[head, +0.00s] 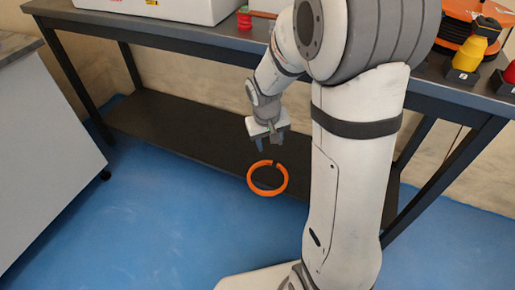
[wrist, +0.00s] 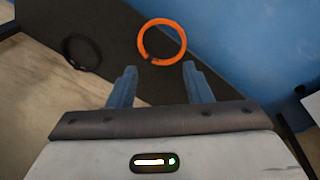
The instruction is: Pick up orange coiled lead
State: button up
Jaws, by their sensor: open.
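The orange coiled lead (head: 267,193) is a ring with a small gap. In the head view it appears just below my gripper, against the dark lower shelf (head: 180,126) near its front edge. My gripper (head: 269,145) points down with its fingers apart and nothing between them. In the wrist view the orange lead (wrist: 184,42) shows beyond the fingertips of my gripper (wrist: 160,68), roughly centred between them and apart from them.
A dark ring shape (wrist: 94,60) shows left of the orange lead in the wrist view. The workbench top (head: 215,50) is above the shelf, with a white box (head: 170,12) and a red-and-green item (head: 244,20). A grey cabinet (head: 45,165) stands at left. Blue floor (head: 150,220) is clear in front.

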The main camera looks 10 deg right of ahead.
jog(key=w+a+f+n+b, duration=0.1)
jog(key=w+f, duration=0.4)
jog(key=f, duration=0.3)
jog(key=w+a+f+b, duration=0.1)
jog(key=w+f, duration=0.3)
jog(key=f, duration=0.5)
jog(key=n+b, duration=0.1)
jog(key=b, duration=0.1)
send_over(251, 183)
jog(key=s+a, duration=0.1)
notch_tip(251, 183, down, 17)
jog(key=f+b, duration=0.2)
jog(key=f, duration=0.1)
jog(key=d+f+b, duration=0.1)
jog(key=f, duration=0.1)
jog(key=shift+w+f, duration=0.15)
jog(key=shift+w, duration=0.15)
jog(key=shift+c, duration=0.6)
grip_shut()
